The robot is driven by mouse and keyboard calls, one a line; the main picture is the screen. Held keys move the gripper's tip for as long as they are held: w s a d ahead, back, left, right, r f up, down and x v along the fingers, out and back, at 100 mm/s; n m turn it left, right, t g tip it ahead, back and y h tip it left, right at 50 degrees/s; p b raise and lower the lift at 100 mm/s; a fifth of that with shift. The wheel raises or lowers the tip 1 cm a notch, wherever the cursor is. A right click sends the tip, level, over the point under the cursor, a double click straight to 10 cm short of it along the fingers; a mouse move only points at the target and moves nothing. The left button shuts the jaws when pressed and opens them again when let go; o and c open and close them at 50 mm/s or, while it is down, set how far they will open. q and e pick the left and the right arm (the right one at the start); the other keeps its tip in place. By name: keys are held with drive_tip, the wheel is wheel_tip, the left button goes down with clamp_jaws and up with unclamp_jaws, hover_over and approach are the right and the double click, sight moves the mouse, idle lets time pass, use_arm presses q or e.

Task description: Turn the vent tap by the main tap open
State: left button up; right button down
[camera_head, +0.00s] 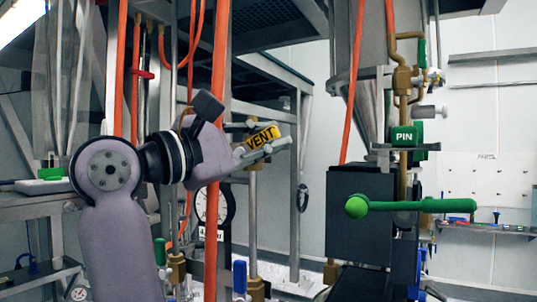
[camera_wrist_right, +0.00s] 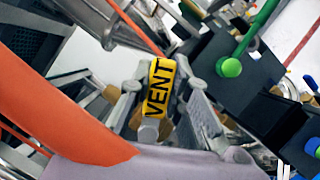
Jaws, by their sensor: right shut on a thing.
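The vent tap handle (camera_head: 262,136) is yellow with black "VENT" lettering, left of centre in the head view, on a brass pipe. My right gripper (camera_head: 270,141) has its fingers on either side of it and is shut on it. The right wrist view shows the yellow handle (camera_wrist_right: 159,88) between the two fingers. A long green lever with a round knob (camera_head: 410,206) sticks out level at the right; I cannot tell if it is the main tap. My left gripper is not in view.
A dark box (camera_head: 357,215) stands behind the green lever. A green PIN block (camera_head: 405,136) sits above it. A blue handle (camera_head: 239,277) and a round gauge (camera_head: 213,206) are below the gripper.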

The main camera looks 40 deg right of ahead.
sight(262, 132)
drive_tip(key=shift+w+a+r+n+t+h+b, duration=0.1)
drive_tip(key=shift+w+r+n+t+h+b, duration=0.1)
drive_tip(key=shift+n, duration=0.3)
drive_tip(key=shift+w+r+n+t+h+b, duration=0.1)
drive_tip(key=shift+n+t+b, duration=0.1)
drive_tip(key=shift+n, duration=0.3)
drive_tip(key=c, duration=1.5)
unclamp_jaws()
drive_tip(key=shift+a, duration=0.1)
wheel_tip(262, 132, up, 9)
drive_tip(key=shift+s+r, duration=0.1)
drive_tip(key=shift+r, duration=0.45)
drive_tip(key=shift+c, duration=0.2)
